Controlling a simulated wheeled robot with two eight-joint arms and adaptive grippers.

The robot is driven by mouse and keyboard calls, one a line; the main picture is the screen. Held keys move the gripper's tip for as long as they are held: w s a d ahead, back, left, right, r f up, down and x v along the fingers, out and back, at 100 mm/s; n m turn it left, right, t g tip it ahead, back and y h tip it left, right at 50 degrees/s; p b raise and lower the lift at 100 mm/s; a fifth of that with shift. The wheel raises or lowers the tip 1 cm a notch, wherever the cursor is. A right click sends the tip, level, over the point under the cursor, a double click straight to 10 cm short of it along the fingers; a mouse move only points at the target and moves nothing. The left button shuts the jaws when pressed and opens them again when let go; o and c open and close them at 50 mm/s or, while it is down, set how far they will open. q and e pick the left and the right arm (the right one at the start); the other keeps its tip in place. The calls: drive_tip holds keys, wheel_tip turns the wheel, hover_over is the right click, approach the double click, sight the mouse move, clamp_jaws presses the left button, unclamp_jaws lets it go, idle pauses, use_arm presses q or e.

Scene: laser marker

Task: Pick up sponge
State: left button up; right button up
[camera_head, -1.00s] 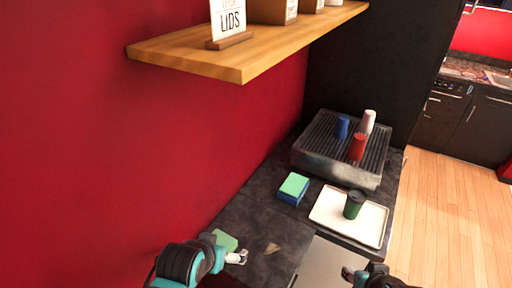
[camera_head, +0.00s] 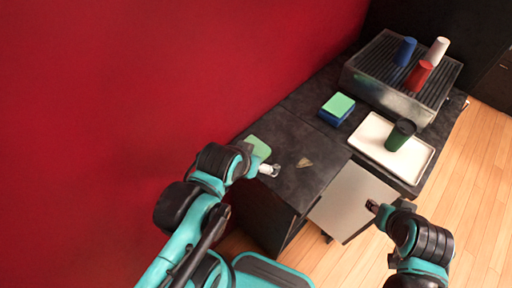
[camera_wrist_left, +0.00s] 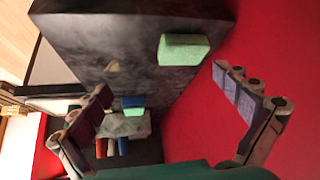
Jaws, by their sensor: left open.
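A light green sponge (camera_head: 259,147) lies on the dark counter near its left edge, partly hidden behind my left gripper in the head view. In the left wrist view the sponge (camera_wrist_left: 183,50) is whole, beyond the fingertips and between their lines, nearer the right finger. My left gripper (camera_head: 268,168) is open and empty, its fingers spread wide in the left wrist view (camera_wrist_left: 162,82). A green block on a blue one (camera_head: 337,108) sits farther back on the counter. My right gripper (camera_head: 376,208) is beside the counter's front; its opening is too small to judge.
A cream tray (camera_head: 367,152) with a dark green cup (camera_head: 400,134) stands right of the stacked blocks. Behind is a grooved metal stand (camera_head: 362,78) with blue, red and white cups. A small brown piece (camera_head: 305,162) lies on the counter. A red wall (camera_head: 130,90) borders the left.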

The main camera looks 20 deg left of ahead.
use_arm(q)
drive_tip(key=c, duration=0.3)
drive_tip(key=shift+w+r, duration=0.1)
drive_tip(key=shift+c, duration=0.8)
drive_tip(key=n+g+p, duration=0.7)
drive_tip(key=n+p, duration=0.1)
drive_tip(key=n, duration=0.5)
hover_over(255, 149)
drive_tip(key=shift+w+a+f, duration=0.1)
drive_tip(key=shift+w+f, duration=0.15)
drive_tip(key=shift+f, duration=0.5)
drive_tip(key=shift+w+a+f+n, duration=0.1)
drive_tip(key=shift+f+n, duration=0.2)
drive_tip(key=shift+n, duration=0.2)
drive_tip(key=shift+f, duration=0.3)
wheel_tip(255, 149, down, 8)
drive_tip(key=b, duration=0.3)
drive_tip(key=shift+w+r, duration=0.1)
drive_tip(key=shift+r, duration=0.15)
